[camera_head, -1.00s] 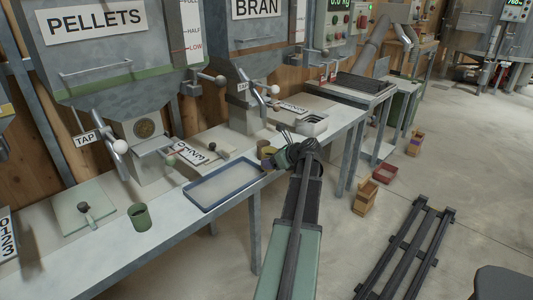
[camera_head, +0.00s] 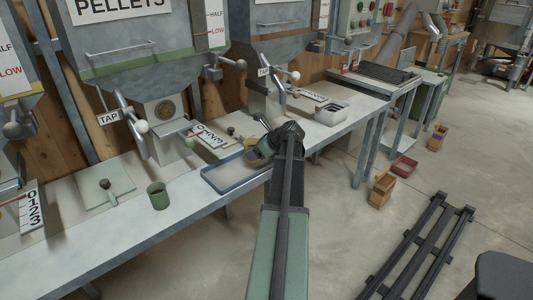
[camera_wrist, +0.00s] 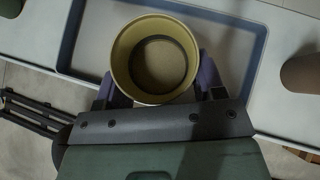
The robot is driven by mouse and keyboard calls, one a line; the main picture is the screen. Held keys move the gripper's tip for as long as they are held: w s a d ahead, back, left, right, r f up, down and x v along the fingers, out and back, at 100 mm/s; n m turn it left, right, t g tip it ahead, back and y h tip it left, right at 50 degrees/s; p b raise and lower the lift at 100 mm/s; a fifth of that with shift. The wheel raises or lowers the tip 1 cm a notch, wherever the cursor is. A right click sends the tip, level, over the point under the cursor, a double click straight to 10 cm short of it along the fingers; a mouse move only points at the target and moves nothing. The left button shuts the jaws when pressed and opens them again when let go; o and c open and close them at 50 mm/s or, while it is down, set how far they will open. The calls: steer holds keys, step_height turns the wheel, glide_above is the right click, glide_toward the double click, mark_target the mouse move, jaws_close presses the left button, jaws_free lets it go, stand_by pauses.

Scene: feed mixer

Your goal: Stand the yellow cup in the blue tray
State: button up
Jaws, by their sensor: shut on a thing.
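The yellow cup (camera_wrist: 154,60) is upright between my gripper's fingers (camera_wrist: 158,88), with its open mouth facing the wrist camera. My gripper (camera_head: 262,147) is shut on it. In the head view only a little of the cup (camera_head: 250,143) shows beside the gripper. The blue tray (camera_head: 236,188) lies on the bench, its right part hidden by my arm. In the wrist view the cup is over the tray, within its blue rim (camera_wrist: 69,40). I cannot tell whether the cup's base touches the tray floor.
A brown cup (camera_wrist: 300,73) stands just right of the tray in the wrist view. A green cup (camera_head: 158,196) stands left of the tray on the bench. The pellets tap (camera_head: 142,127) and a number plate (camera_head: 210,136) are behind the tray.

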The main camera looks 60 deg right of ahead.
mark_target(245, 147)
steer(key=w, duration=0.4)
steer(key=shift+w+a, duration=0.15)
steer(key=shift+a, duration=0.1)
step_height(245, 147, down, 3)
steer(key=b, duration=0.3)
steer(key=shift+f+b, duration=0.3)
steer(key=shift+f+b, duration=0.55)
steer(key=o, duration=1.2)
steer(key=shift+r, duration=0.1)
steer(key=p+v, duration=0.7)
steer(key=v, duration=0.4)
